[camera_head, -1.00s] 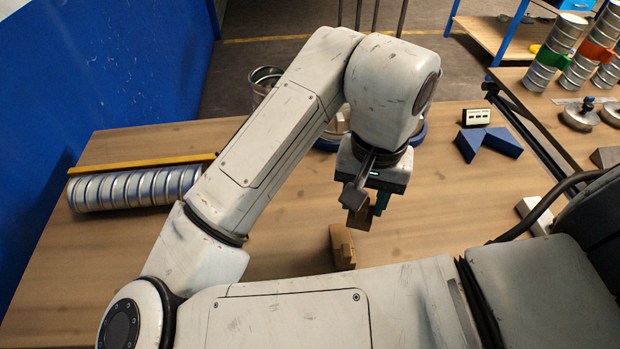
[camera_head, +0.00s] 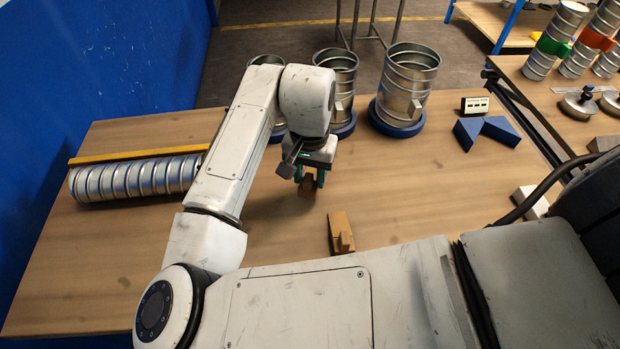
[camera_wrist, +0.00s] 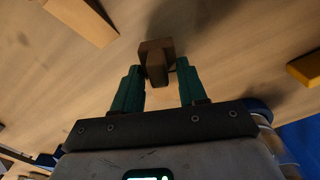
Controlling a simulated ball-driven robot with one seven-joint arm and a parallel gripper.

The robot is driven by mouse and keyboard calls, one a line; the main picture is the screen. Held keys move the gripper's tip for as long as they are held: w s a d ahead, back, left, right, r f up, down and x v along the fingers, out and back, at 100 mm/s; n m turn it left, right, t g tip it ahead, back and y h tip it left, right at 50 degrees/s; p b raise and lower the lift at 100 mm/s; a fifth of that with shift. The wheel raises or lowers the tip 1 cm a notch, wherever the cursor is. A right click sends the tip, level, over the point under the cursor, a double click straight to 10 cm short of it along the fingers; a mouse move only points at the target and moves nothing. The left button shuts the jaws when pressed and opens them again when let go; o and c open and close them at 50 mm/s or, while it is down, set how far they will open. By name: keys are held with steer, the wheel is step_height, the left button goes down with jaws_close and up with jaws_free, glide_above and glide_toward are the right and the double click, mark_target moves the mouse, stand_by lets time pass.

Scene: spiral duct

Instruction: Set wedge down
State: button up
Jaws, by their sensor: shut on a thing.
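A small brown wooden wedge (camera_head: 307,188) is held between the green fingers of my gripper (camera_head: 311,178). The wedge also shows in the wrist view (camera_wrist: 155,52), sticking out past the fingertips, with the gripper (camera_wrist: 158,78) shut on it. It is over the wooden table, in front of the metal duct pieces; I cannot tell whether its lower end touches the tabletop. The arm hides part of the gripper's upper side in the head view.
A second wooden piece (camera_head: 340,233) lies to the right and nearer; it also shows in the wrist view (camera_wrist: 84,18). Metal cylinders on blue bases (camera_head: 397,125) stand behind. Blue wedges (camera_head: 502,130) lie right. A ribbed duct (camera_head: 135,181) lies left. Bare table surrounds the gripper.

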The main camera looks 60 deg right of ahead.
steer(key=shift+f, duration=1.2)
steer(key=shift+f, duration=0.15)
steer(key=o, duration=1.1)
